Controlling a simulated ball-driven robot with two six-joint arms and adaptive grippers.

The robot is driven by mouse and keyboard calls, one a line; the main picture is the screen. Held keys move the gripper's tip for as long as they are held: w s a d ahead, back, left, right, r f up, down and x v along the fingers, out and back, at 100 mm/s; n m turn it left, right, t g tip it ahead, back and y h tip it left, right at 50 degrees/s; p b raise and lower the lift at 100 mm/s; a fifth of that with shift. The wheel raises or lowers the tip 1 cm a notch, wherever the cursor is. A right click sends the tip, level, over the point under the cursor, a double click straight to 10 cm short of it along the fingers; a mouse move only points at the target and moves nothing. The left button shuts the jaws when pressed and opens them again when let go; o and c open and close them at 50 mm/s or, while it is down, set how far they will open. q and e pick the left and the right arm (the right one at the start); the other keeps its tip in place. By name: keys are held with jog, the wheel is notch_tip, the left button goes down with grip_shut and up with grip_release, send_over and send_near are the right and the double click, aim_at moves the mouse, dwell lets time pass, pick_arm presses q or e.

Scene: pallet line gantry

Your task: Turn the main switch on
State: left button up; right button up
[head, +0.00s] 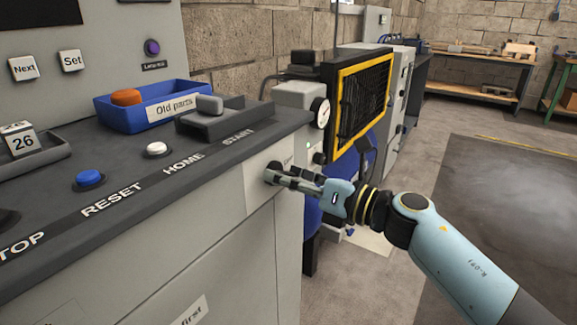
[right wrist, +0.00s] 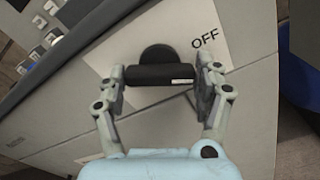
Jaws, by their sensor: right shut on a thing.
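The main switch is a black rotary knob with a bar handle. In the head view, the switch (head: 271,167) sits on a pale plate (head: 256,190) on the front of the grey console, partly hidden by my fingers. In the right wrist view, the switch bar (right wrist: 158,75) has a white mark near its right end, and the word OFF (right wrist: 205,38) is printed up and right of it. My right gripper (head: 283,177) is shut on the switch, with one finger at each end of the bar in the right wrist view (right wrist: 162,83). My left gripper is not in view.
The console top holds a blue "Old parts" bin (head: 117,115), a white button (head: 156,149), a blue button (head: 90,178) and a grey block (head: 209,104) on a dark base. A yellow-framed grille (head: 366,95) stands behind my gripper. The floor at the right is open.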

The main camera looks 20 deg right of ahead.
jog(key=m+p, duration=0.8)
jog(key=m, duration=0.4)
jog(key=shift+r+p, duration=0.15)
jog(key=shift+p, duration=0.15)
dwell(0.4)
jog(key=o, duration=1.2)
jog(key=v, duration=1.2)
